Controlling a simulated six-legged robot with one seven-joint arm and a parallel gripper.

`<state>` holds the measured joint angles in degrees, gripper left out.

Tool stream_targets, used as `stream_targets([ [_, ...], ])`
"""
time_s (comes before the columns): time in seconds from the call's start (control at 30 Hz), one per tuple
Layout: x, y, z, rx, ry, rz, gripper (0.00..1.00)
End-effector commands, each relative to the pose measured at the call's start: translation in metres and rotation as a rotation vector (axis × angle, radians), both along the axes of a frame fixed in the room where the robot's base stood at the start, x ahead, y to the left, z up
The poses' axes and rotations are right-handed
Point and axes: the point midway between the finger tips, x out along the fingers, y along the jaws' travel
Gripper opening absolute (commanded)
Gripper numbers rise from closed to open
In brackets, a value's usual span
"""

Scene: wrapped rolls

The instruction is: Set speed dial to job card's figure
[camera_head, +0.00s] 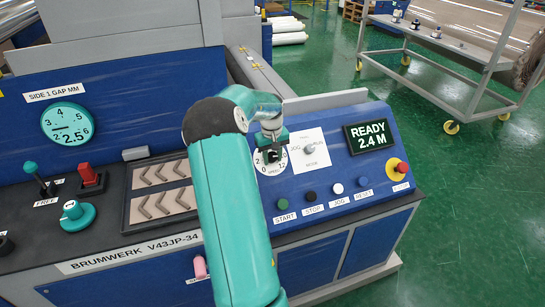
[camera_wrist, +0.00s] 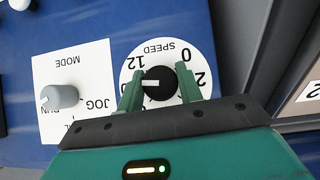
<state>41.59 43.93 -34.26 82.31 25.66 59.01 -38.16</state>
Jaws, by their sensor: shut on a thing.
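The speed dial is a white disc (camera_wrist: 171,53) with a black knob (camera_wrist: 160,84) that has a white pointer line. In the wrist view the line points left, below the 12; the figure there is hidden by a finger. My gripper (camera_wrist: 159,77) is shut on the knob, with one green finger on each side. In the head view my gripper (camera_head: 270,150) covers part of the dial (camera_head: 262,168).
Beside the dial is the mode switch (camera_head: 309,149) with JOG and RUN. A display (camera_head: 370,136) reads READY 2.4 M. A row of buttons (camera_head: 310,196) lies below, and a red emergency stop (camera_head: 402,167) is at the right. A trolley (camera_head: 440,48) stands behind.

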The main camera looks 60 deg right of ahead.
Motion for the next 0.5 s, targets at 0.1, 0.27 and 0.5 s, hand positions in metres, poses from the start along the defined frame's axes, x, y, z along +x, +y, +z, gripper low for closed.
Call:
stream_targets([
  [0.1, -0.0016, -0.0021, 0.0015, 0.048, -0.054, -0.087, 0.13],
  [0.27, -0.0017, -0.0019, 0.0014, 0.118, -0.122, -0.204, 0.13],
  [0.5, -0.0013, -0.0018, 0.0014, 0.207, -0.213, -0.356, 0.13],
])
